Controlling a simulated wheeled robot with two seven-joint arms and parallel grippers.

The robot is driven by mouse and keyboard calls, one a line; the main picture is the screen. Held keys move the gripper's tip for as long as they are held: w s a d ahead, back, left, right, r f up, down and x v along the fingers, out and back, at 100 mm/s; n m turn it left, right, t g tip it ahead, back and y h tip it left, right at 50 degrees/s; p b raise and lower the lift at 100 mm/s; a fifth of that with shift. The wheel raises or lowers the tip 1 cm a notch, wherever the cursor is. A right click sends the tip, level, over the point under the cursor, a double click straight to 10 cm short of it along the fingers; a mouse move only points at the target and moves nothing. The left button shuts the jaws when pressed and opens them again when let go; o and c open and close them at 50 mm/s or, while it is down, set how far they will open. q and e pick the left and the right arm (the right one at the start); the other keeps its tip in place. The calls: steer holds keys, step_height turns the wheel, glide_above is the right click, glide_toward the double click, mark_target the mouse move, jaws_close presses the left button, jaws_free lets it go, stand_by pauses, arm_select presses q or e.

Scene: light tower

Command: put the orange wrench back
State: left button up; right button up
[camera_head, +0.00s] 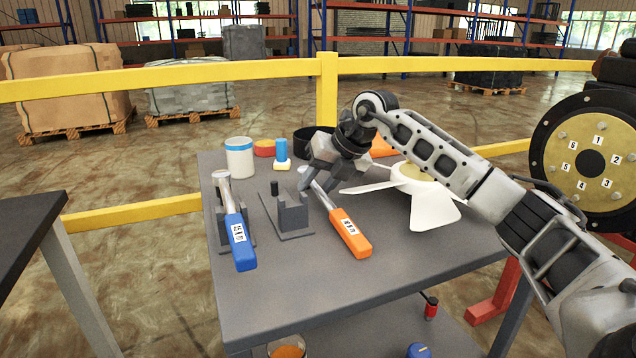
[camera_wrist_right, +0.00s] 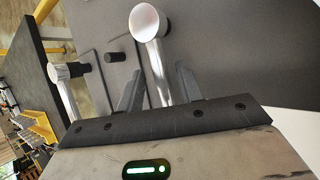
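The orange wrench (camera_head: 350,233) has an orange handle with a white label and a silver shaft and head. It lies on the grey table, right of an empty dark holder (camera_head: 292,214), handle toward the front. My right gripper (camera_head: 312,182) is over its metal end. In the right wrist view the silver shaft (camera_wrist_right: 160,78) runs between the two fingers (camera_wrist_right: 160,88), with gaps on both sides, so the gripper looks open. The blue wrench (camera_head: 239,240) rests at a dark holder (camera_head: 222,215) on the left. My left gripper is not in view.
A white fan-like part (camera_head: 432,195) lies right of the wrench, under my right arm. A white tub (camera_head: 239,157), a blue-capped bottle (camera_head: 281,152) and a dark bowl (camera_head: 305,140) stand at the back. The table's (camera_head: 290,290) front is clear. A yellow rail (camera_head: 327,90) runs behind.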

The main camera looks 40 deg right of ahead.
steer(key=p+v, duration=0.1)
steer(key=v, duration=1)
steer(key=shift+w+r+p, duration=0.1)
steer(key=shift+p, duration=0.3)
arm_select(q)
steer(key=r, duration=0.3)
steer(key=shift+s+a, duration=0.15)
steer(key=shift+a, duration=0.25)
arm_select(e)
steer(key=shift+s+d+r, duration=0.2)
steer(key=shift+s+r, duration=0.15)
steer(key=shift+r, duration=0.1)
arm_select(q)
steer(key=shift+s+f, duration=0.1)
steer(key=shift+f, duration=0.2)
